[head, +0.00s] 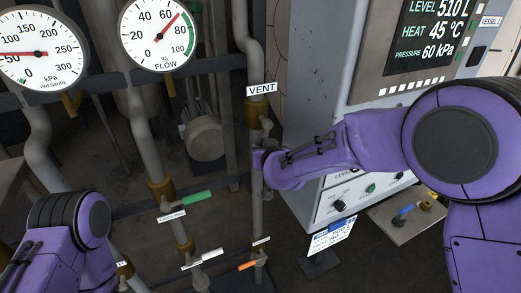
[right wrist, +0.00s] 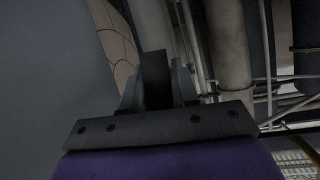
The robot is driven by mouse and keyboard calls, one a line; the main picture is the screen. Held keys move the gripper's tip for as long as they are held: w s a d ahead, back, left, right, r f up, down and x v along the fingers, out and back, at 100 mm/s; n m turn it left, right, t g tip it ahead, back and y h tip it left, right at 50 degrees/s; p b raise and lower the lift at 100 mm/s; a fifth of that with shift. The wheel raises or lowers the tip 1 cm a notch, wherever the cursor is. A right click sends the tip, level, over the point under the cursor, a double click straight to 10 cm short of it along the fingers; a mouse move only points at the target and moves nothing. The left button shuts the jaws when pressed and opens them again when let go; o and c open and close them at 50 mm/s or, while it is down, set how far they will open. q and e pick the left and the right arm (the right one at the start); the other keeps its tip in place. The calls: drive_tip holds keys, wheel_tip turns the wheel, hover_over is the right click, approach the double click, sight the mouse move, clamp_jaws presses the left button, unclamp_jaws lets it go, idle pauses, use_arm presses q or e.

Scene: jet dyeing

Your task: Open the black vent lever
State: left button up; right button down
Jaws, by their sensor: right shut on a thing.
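The white VENT label (head: 261,89) hangs on a vertical grey pipe with a brass valve body (head: 256,114) just below it. My right gripper (head: 262,160) reaches in from the right to this pipe, below the valve body. In the right wrist view its two grey fingers (right wrist: 157,88) are closed on the black vent lever (right wrist: 154,72), which stands up between them. In the head view the lever is hidden behind my gripper and wrist. My left arm is at the lower left, and its gripper is not in view.
Other valves have a green handle (head: 196,197), a white handle (head: 212,254) and an orange handle (head: 247,265). Two round gauges hang above left. A control cabinet (head: 312,85) with a display (head: 430,35) stands close on the right. Pipes crowd the left.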

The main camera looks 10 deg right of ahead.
drive_tip(key=c, duration=0.9)
unclamp_jaws()
drive_tip(key=shift+c, duration=0.2)
drive_tip(key=b+v, duration=0.2)
drive_tip(key=v, duration=0.8)
drive_tip(key=shift+s+d, duration=0.15)
drive_tip(key=shift+s, duration=0.15)
